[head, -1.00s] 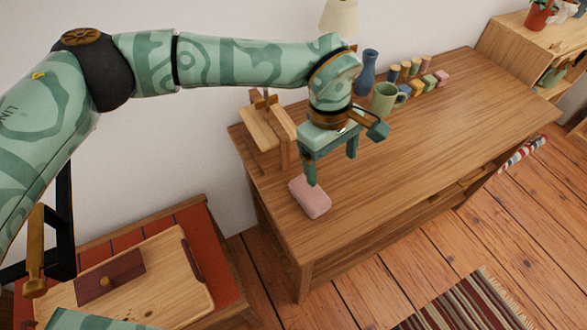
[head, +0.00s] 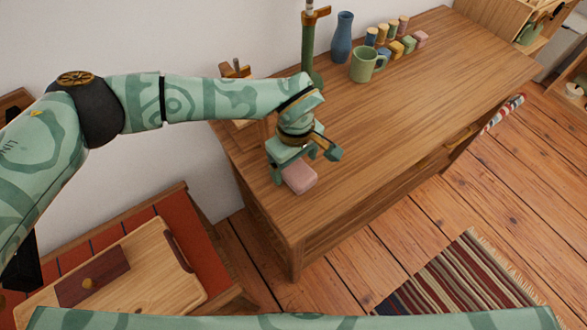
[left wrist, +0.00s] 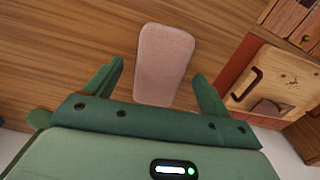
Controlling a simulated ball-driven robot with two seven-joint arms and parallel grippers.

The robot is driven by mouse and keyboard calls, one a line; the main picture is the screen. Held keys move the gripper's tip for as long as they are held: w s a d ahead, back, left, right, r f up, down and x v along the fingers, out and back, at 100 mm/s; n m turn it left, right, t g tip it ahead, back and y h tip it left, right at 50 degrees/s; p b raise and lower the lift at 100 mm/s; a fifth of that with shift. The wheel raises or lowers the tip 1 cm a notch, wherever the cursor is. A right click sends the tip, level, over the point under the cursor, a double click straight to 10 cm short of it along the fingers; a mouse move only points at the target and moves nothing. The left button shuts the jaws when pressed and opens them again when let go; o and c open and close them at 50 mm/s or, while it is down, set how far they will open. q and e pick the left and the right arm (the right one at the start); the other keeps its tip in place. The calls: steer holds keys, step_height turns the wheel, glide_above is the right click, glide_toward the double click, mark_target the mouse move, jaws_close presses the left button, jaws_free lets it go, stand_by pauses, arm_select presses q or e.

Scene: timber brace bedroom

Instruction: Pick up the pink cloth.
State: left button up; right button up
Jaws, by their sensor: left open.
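The pink cloth (head: 301,178) is a small folded pad with rounded corners, lying on the wooden desk (head: 400,110) near its front left corner. It also shows in the left wrist view (left wrist: 164,65), lengthwise ahead of the jaws. My left gripper (head: 294,170) is open just over the cloth in the head view and hides part of it. In the left wrist view my left gripper (left wrist: 158,88) has one finger on each side of the cloth's near end, with gaps between. Whether the fingers touch the desk cannot be told. My right gripper is not in view.
A green mug (head: 364,65), a blue vase (head: 342,38) and several small coloured blocks (head: 396,47) stand farther back on the desk. A lower table with a wooden board (head: 150,270) is at the left. The desk right of the cloth is clear.

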arm_select(q)
step_height(320, 180, down, 3)
steer(key=shift+r, duration=0.25)
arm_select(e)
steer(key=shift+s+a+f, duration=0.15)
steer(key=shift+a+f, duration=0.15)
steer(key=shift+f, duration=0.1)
arm_select(q)
steer(key=c, duration=1.1)
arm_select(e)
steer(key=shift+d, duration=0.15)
